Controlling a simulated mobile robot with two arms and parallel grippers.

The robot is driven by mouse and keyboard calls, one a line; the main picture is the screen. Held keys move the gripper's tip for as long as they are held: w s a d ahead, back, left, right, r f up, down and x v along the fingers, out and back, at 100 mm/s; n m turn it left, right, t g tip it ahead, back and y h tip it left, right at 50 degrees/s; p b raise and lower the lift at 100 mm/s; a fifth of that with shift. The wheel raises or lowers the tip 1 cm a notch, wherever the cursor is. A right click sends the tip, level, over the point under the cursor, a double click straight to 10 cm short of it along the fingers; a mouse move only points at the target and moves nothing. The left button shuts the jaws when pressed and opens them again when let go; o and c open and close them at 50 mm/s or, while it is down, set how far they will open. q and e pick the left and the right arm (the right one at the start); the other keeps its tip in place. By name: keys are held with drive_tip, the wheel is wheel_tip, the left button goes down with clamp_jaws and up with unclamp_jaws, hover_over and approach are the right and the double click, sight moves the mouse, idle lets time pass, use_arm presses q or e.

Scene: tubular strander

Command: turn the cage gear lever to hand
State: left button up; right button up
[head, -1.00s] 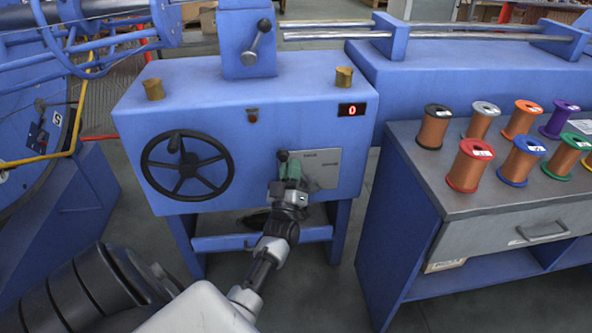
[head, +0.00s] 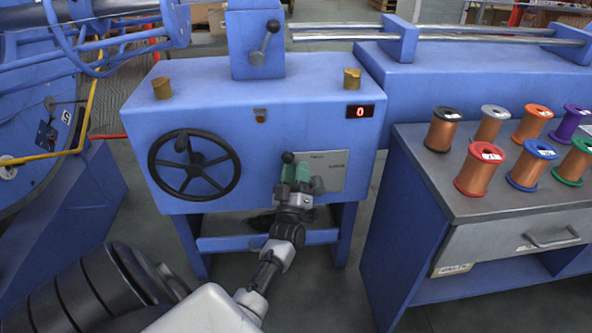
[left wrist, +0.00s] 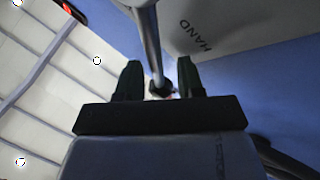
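The cage gear lever (head: 288,158) is on the front of the blue machine, at the left edge of a grey plate (head: 333,168). Its black knob shows above my left gripper (head: 295,173); the gripper hides its lower part. In the left wrist view, the lever's grey rod (left wrist: 151,40) runs down between the two dark fingers of my left gripper (left wrist: 160,80), to a dark end near the panel. The fingers are apart, with gaps beside the rod. The word HAND shows on the plate (left wrist: 215,22), right of the rod. My right gripper is not in view.
A black handwheel (head: 194,164) is left of the lever. Another lever (head: 264,42) stands on top of the machine. A red display (head: 360,112) reads 0. A bench (head: 480,210) with several wire spools stands to the right.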

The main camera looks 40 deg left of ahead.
use_arm(q)
drive_tip(key=p+v, duration=0.1)
drive_tip(key=v, duration=1)
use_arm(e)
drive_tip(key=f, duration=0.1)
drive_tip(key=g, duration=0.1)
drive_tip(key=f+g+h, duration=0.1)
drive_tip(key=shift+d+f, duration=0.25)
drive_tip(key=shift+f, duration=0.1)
use_arm(q)
drive_tip(key=shift+r+h, duration=0.1)
drive_tip(key=shift+h, duration=0.2)
